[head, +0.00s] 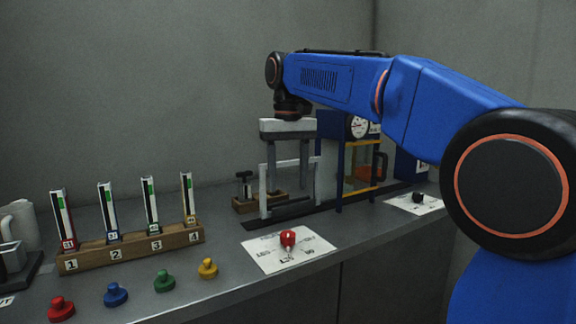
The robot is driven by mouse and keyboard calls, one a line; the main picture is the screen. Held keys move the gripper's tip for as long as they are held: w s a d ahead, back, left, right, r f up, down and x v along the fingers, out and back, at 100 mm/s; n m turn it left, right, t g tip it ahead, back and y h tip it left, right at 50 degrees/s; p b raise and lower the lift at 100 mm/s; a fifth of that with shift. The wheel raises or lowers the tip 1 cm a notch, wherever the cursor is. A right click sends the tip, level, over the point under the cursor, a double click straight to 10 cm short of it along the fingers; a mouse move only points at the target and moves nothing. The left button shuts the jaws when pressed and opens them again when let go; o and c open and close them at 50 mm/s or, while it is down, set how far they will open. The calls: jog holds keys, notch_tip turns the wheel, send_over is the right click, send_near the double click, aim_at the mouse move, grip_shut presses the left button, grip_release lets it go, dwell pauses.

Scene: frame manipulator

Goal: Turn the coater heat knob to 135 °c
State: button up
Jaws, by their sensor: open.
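A red knob (288,238) sits on a white dial card (262,257) on the bench front. A small black knob (418,197) sits on another white card (398,201) further right. The printing on both cards is too small to read, so I cannot tell which is the coater heat knob or its setting. My gripper (288,187) points down with its two grey fingers apart and nothing visible between them. It hangs behind the red knob in the picture, near the white frame, and is clear of both knobs.
A blue-framed machine with a round gauge (357,126) stands behind my arm. A wooden rack (130,250) holds several numbered strips at left. Red, blue, green and yellow knobbed pieces (115,294) line the bench front. A white frame (263,192) stands on a dark rail.

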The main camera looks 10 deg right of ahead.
jog(key=shift+r, duration=1.75)
jog(key=s+d+f+t, duration=0.1)
jog(key=s+d+f, duration=0.3)
jog(key=s+f, duration=0.5)
jog(key=s+d+f+t, duration=0.2)
jog(key=s+d+f, duration=0.2)
jog(key=s+f, duration=0.6)
jog(key=s+d+f+t, duration=0.1)
jog(key=s+d+f, duration=0.3)
jog(key=s+f, duration=0.6)
notch_tip(320, 180, down, 3)
jog(key=shift+d+r+m+t, duration=0.1)
jog(key=shift+d+m+t, duration=0.2)
jog(key=shift+d+t, duration=0.1)
